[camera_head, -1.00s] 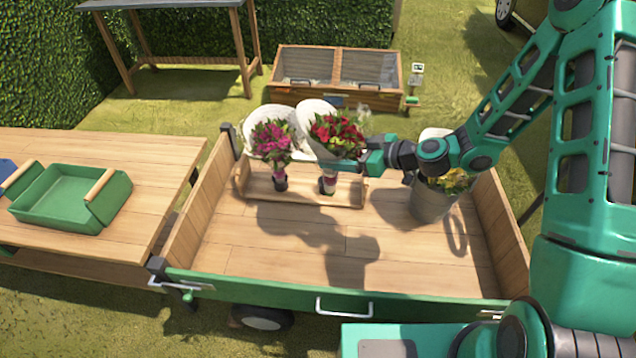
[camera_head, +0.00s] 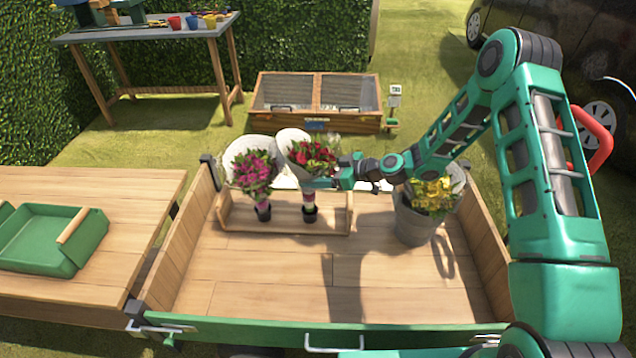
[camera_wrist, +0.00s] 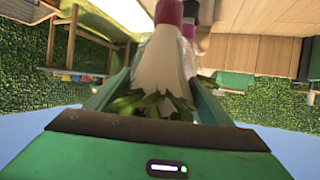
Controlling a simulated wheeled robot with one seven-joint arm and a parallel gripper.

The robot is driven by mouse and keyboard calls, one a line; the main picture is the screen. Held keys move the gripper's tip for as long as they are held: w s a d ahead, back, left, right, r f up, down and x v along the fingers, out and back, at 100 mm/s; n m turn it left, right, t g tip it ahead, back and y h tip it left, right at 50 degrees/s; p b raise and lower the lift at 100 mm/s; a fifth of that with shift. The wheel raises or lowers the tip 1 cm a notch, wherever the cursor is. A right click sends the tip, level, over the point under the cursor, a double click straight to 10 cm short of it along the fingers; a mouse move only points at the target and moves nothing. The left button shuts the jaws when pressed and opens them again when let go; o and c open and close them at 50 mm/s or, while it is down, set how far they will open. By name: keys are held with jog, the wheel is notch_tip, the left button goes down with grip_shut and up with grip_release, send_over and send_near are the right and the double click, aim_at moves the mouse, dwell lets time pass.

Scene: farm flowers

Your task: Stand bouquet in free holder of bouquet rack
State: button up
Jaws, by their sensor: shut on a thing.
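The bouquet of red flowers (camera_head: 312,156) in white wrap is in my gripper (camera_head: 328,181), which is shut on its wrapped lower part. In the wrist view the white wrap (camera_wrist: 160,68) with green leaves lies between the fingers (camera_wrist: 158,100). The wooden bouquet rack (camera_head: 283,223) stands at the back of the trailer. The red bouquet is nearly upright, with its pink and white stem at a dark holder (camera_head: 310,215); I cannot tell how deep it sits. A magenta bouquet (camera_head: 253,172) stands in the left dark holder (camera_head: 263,213).
A grey bucket (camera_head: 414,224) with yellow flowers (camera_head: 432,195) stands right of the rack. Trailer walls (camera_head: 180,236) surround the clear front floor (camera_head: 300,285). A wooden table (camera_head: 60,200) with a green tray (camera_head: 42,250) is at left. A cold frame (camera_head: 317,100) stands behind.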

jog(key=shift+f, duration=2.05)
jog(key=o, duration=1.4)
jog(key=shift+d, duration=0.15)
jog(key=v, duration=1.2)
